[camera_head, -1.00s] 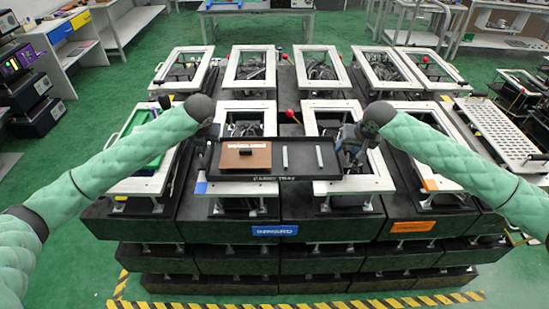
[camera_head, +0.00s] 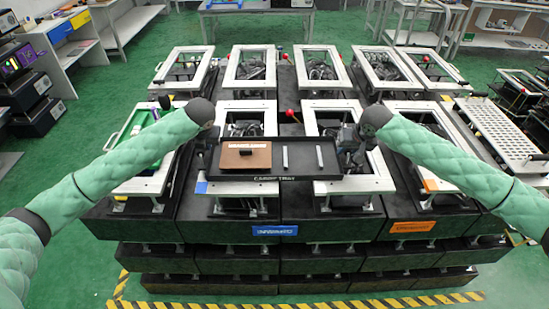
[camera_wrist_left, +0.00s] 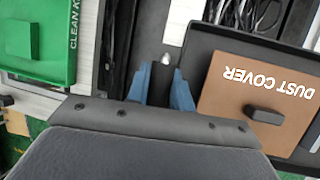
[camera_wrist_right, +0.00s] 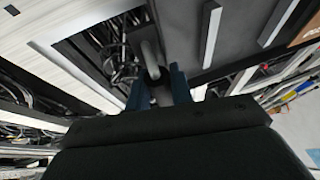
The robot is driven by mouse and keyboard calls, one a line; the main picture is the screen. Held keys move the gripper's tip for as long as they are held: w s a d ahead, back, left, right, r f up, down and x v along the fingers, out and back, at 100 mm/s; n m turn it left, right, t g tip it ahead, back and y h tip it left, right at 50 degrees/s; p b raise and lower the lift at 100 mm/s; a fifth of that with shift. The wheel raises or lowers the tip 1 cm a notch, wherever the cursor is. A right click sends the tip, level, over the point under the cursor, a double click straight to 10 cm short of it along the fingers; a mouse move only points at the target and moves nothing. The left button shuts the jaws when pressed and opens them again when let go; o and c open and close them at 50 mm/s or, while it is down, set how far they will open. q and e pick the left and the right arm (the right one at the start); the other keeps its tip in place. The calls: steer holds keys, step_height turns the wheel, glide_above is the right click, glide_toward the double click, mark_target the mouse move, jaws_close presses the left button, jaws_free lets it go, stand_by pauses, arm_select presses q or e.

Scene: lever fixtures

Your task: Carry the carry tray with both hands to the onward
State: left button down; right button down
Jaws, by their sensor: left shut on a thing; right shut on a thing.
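The black carry tray (camera_head: 302,171) is level in the head view, above the front middle frames. A brown dust cover (camera_head: 245,160) and two pale bars (camera_head: 285,157) (camera_head: 319,156) lie on it. My left gripper (camera_head: 207,152) is shut at the tray's left end; the left wrist view shows its blue fingers (camera_wrist_left: 162,82) beside the tray wall. My right gripper (camera_head: 348,150) is shut at the right end, its fingers (camera_wrist_right: 158,88) around a grey handle (camera_wrist_right: 150,55) in the right wrist view. An orange sign (camera_head: 412,227), too blurred to read, is on the front right.
A blue sign (camera_head: 275,230) is on the front middle. A green tray (camera_head: 143,150) lies in the left frame. A red-knobbed lever (camera_head: 291,113) stands behind the carry tray. The front right frame (camera_head: 430,184) looks open inside. A perforated white plate (camera_head: 500,127) is far right.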

arm_select(q)
steer(key=shift+r, duration=0.25)
arm_select(e)
steer(key=shift+r, duration=0.2)
